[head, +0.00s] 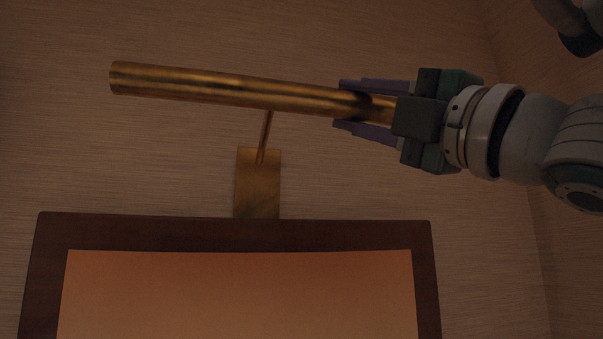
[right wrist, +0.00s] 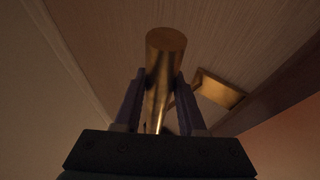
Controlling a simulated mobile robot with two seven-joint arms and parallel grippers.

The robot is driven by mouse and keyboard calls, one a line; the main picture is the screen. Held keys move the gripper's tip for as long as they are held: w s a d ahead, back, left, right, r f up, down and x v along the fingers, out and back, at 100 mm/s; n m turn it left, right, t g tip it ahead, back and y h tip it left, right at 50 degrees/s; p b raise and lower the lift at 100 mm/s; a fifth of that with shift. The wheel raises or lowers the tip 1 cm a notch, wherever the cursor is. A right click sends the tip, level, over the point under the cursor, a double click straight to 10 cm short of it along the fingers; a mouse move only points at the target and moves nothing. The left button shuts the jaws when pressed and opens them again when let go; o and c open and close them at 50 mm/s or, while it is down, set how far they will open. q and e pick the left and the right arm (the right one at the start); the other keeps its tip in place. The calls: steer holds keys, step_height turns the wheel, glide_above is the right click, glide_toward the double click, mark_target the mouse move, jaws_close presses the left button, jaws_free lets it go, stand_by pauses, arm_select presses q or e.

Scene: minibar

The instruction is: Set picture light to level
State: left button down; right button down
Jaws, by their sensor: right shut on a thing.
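The picture light is a long brass tube (head: 220,87) above the picture in the head view. It is tilted, its left end a little higher than its right end. A thin brass arm (head: 266,135) joins it to a brass plate (head: 257,185) at the top of the frame. My right gripper (head: 360,104) is shut on the tube's right end, one finger above and one below. In the right wrist view the tube (right wrist: 163,75) lies between the two fingers, and the plate (right wrist: 218,90) shows to the right. My left gripper is not in view.
The picture has a dark wood frame (head: 140,232) and an orange face (head: 240,295) below the light. The wall (head: 330,35) around the tube is bare. A wall corner runs down at the right, behind my right arm.

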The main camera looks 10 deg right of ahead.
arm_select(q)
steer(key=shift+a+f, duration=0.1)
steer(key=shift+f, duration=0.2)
arm_select(e)
steer(key=shift+f, duration=0.2)
steer(key=c, duration=0.5)
jaws_free()
steer(key=shift+r, duration=0.1)
